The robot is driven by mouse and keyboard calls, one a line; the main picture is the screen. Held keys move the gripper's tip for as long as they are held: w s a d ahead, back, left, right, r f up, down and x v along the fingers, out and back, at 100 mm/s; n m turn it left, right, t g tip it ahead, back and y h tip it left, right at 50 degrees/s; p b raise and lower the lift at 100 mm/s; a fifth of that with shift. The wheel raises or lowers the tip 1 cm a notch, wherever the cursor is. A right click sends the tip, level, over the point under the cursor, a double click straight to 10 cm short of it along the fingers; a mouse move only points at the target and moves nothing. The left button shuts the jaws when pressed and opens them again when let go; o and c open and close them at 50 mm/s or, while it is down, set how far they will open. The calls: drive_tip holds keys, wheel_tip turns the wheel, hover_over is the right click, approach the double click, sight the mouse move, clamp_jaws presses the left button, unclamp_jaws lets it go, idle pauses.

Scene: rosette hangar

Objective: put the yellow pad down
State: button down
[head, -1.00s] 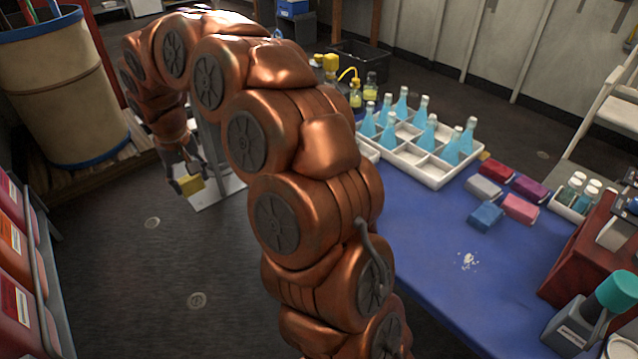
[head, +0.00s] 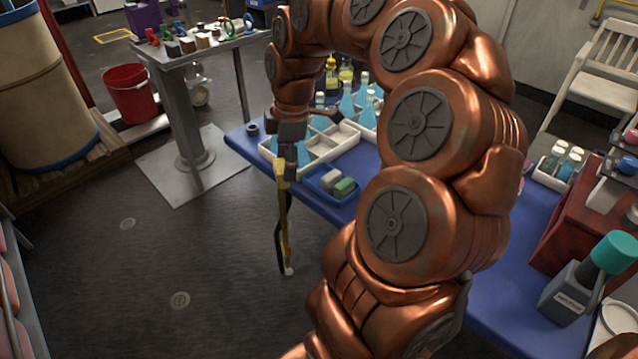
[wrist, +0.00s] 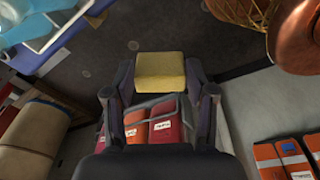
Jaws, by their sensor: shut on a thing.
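The yellow pad (wrist: 160,72) is held between the two dark fingers of my gripper (wrist: 160,85) in the wrist view, with its broad side showing. In the head view my gripper (head: 285,155) points down beside the left edge of the blue table (head: 490,270). A yellow patch, the pad (head: 281,170), shows at its tip, partly hidden by the fingers. A small blue tray (head: 318,189) with a grey and a green pad lies on the table just right of the gripper. I cannot tell the pad's height over the table edge.
A white divided tray (head: 322,157) with blue bottles stands behind the gripper. A thin yellow-and-black upright (head: 284,235) shows below it. A grey pedestal table (head: 172,100) and a red bucket (head: 130,92) stand left.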

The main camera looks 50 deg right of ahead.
drive_tip(key=s+d+n+b, duration=0.25)
drive_tip(key=s+n, duration=0.35)
drive_tip(key=s, duration=0.3)
drive_tip(key=shift+g, duration=0.4)
drive_tip(key=shift+w+d+f+p, duration=0.25)
drive_tip(key=shift+w+d+f, duration=0.75)
drive_tip(key=shift+w+d, duration=0.9)
drive_tip(key=shift+w+d+f+p, duration=0.2)
drive_tip(key=shift+w+d+f, duration=0.8)
drive_tip(key=shift+w+d, duration=0.9)
drive_tip(key=shift+w+d+f+p, duration=0.25)
drive_tip(key=shift+w+d+f, duration=0.75)
drive_tip(key=shift+w+d, duration=0.9)
drive_tip(key=shift+a+f, duration=0.1)
drive_tip(key=shift+f, duration=0.5)
drive_tip(key=shift+c, duration=1.9)
unclamp_jaws()
drive_tip(key=shift+r, duration=0.1)
wheel_tip(320, 180, up, 13)
drive_tip(key=d, duration=0.1)
drive_tip(key=shift+d+p, duration=0.25)
drive_tip(key=shift+p, duration=0.1)
